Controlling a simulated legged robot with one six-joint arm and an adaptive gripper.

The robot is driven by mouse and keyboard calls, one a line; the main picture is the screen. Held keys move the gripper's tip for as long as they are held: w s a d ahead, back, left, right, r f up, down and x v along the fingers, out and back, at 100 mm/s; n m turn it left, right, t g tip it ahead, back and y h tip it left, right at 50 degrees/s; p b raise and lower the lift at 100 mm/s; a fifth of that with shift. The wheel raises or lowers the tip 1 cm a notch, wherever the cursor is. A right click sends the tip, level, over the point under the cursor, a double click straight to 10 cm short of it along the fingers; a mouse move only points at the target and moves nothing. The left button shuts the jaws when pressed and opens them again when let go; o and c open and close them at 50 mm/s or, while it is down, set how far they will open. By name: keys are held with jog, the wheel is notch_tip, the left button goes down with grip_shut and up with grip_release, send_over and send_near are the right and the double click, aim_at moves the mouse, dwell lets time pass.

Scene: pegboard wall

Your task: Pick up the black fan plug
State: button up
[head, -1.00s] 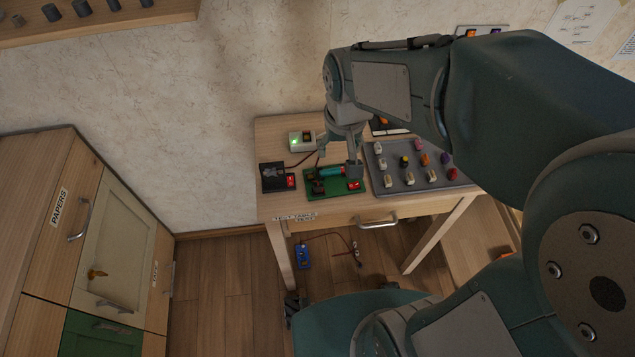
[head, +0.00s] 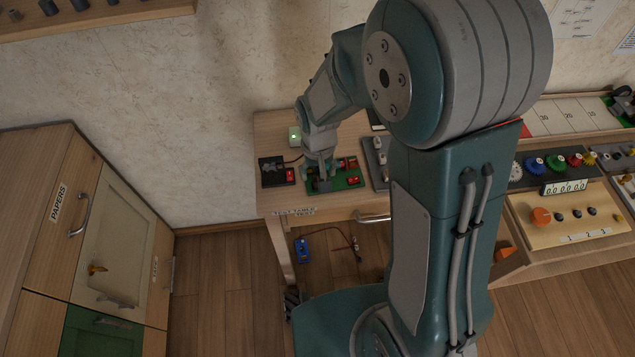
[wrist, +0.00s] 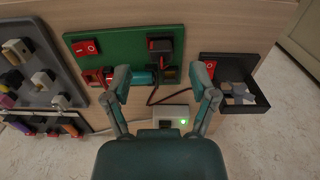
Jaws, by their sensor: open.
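My gripper (wrist: 163,76) is open in the wrist view, its two fingers spread above the lower edge of the green board (wrist: 120,48). In the head view my gripper (head: 319,174) is over the left part of the same board. A small black piece (wrist: 170,74) lies between the fingertips at the end of a teal cylinder (wrist: 143,76). A black block with a red top (wrist: 160,46) stands farther up the board. I cannot tell for certain which black piece is the fan plug. Nothing is visibly held.
A black tray (wrist: 238,98) with grey pieces and a red switch lies beside the board. A grey box with a green light (wrist: 164,117) and a dark cable are close to the fingers. A grey peg tray (wrist: 36,62) stands on the other side.

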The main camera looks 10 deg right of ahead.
notch_tip(320, 180, down, 4)
jog(key=shift+a+r, duration=0.1)
jog(key=shift+r, duration=0.05)
jog(key=shift+c, duration=0.3)
jog(key=c, duration=0.8)
jog(key=shift+r, duration=0.1)
